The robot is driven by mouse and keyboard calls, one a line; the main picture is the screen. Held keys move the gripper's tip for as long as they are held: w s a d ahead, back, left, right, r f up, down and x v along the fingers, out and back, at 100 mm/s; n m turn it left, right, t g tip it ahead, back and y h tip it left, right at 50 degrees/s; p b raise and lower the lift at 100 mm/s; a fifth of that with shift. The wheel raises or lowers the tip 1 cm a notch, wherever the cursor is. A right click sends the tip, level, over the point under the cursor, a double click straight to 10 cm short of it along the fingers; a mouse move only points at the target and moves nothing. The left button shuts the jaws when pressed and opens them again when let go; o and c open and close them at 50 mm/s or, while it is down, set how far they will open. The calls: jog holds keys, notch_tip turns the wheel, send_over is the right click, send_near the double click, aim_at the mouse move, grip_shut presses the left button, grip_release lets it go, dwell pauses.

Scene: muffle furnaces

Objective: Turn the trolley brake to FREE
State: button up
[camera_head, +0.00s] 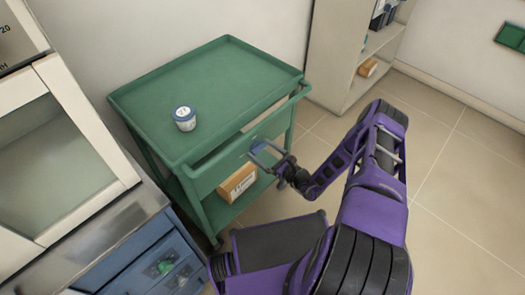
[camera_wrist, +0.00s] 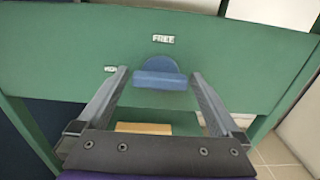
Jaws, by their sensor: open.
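The green trolley (camera_head: 205,95) stands against the wall. Its brake knob (camera_wrist: 160,80), a blue bar on a round blue disc, is on the green panel in the wrist view. The bar lies horizontal in that view. A white FREE label (camera_wrist: 163,39) is above the disc. A second small label (camera_wrist: 110,69) is at the left, too small to read. My gripper (camera_wrist: 159,73) is open, with one finger at each side of the knob. I cannot tell whether they touch it. In the head view my gripper (camera_head: 263,152) is at the trolley's front panel, partly covering the blue knob.
A blue drawer cabinet (camera_head: 150,262) is at the left. A shelf unit (camera_head: 333,55) stands behind. The floor at the right is clear.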

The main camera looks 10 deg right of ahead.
jog(key=c, duration=1.1)
jog(key=shift+c, duration=0.2)
jog(key=m+b, duration=0.1)
jog(key=m, duration=0.2)
jog(key=shift+d+f+b, duration=0.1)
jog(key=shift+f+b, duration=0.05)
jog(key=shift+b, duration=0.2)
jog(key=m+b, duration=0.1)
jog(key=m, duration=0.4)
jog(key=shift+b, duration=0.4)
jog(key=m, duration=0.4)
jog(key=shift+m, duration=0.4)
jog(key=shift+f+m, duration=0.1)
jog(key=shift+m, duration=2.5)
